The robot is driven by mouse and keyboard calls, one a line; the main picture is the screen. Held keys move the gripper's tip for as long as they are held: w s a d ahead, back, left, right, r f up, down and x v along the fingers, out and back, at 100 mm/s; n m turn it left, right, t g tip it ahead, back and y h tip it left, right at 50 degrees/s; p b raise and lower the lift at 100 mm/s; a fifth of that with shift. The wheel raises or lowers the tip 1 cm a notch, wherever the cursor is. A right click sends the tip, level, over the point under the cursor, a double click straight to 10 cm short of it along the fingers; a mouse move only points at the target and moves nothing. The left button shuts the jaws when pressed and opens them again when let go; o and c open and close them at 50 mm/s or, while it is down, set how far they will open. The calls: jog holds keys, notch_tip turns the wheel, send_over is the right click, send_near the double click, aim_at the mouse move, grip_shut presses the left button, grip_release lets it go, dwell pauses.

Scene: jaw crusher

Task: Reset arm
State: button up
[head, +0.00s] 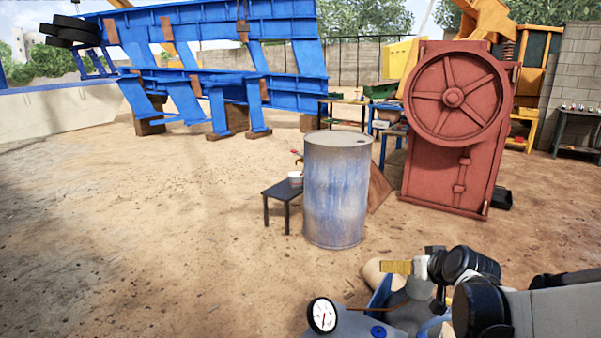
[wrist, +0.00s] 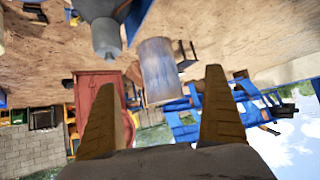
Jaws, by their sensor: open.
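My gripper (wrist: 161,77) shows in the wrist view as two yellow-tan fingers set wide apart. It is open, with nothing between the fingers. The wrist view is upside down, with the ground at the top and the sky at the bottom. In the head view my arm is folded low at the bottom right, over the front of my own body. A small yellow part at its end, probably a finger, shows there. The rest of the gripper is hard to make out in the head view.
A blue-grey drum (head: 337,190) stands ahead beside a small dark table (head: 283,191) with a white container. A red jaw crusher (head: 450,175) with a flywheel stands right of it. A blue steel frame (head: 215,70) lies behind. Open dirt is at left.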

jog(key=s+a+g, duration=0.1)
jog(key=s+a, duration=0.2)
jog(key=s, duration=0.6)
jog(key=s+a+r+g, duration=0.1)
jog(key=s+a, duration=0.2)
jog(key=s, duration=0.7)
jog(key=s+a+r+g, duration=0.1)
jog(key=s+a, duration=0.2)
jog(key=s, duration=0.7)
jog(key=shift+a+g+h, duration=0.2)
jog(key=shift+g+h, duration=0.1)
jog(key=shift+h, duration=0.1)
